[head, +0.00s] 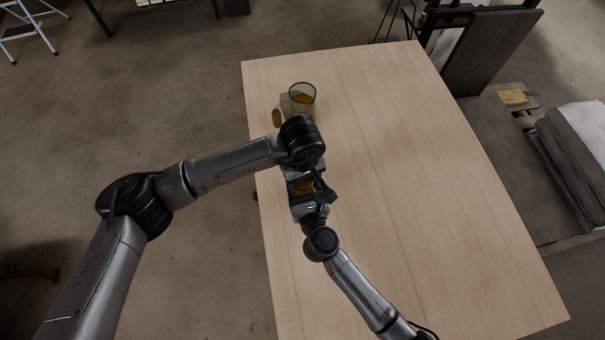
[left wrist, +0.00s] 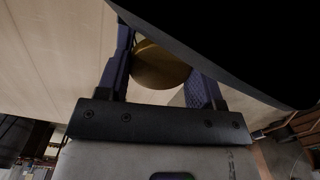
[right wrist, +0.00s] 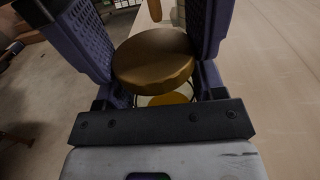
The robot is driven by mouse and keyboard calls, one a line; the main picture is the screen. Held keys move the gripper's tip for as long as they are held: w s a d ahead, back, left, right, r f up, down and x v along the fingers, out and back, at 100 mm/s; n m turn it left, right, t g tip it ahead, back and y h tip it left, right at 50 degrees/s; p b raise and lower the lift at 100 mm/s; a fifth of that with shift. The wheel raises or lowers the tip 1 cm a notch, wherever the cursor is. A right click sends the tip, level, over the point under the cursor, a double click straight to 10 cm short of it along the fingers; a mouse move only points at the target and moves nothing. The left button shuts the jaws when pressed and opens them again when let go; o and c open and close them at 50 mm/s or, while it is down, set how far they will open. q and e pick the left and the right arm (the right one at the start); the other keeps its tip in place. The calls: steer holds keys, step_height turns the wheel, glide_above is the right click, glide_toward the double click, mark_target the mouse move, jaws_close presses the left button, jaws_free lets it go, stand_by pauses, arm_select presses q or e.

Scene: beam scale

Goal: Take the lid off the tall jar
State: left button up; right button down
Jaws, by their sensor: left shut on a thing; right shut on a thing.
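The tall jar (right wrist: 165,99) shows only in part in the right wrist view, as clear glass with orange contents just under a round brown-gold lid (right wrist: 153,62). The lid also shows between my left fingers in the left wrist view (left wrist: 160,66). My left gripper (head: 303,183) reaches from the far side and is shut on the lid. My right gripper (head: 309,206) comes from the near side, lower, and is shut on the jar's body. The arms hide most of the jar in the head view. I cannot tell whether lid and jar touch.
A glass container (head: 302,91) with amber contents stands farther back on the wooden table (head: 400,180). A pale item and a brown round piece (head: 277,117) are beside it, partly behind my left arm. The table's right side is clear. Its left edge runs close to the grippers.

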arm_select(q)
steer(key=n, duration=0.4)
steer(key=shift+n, duration=0.3)
steer(key=o, duration=1)
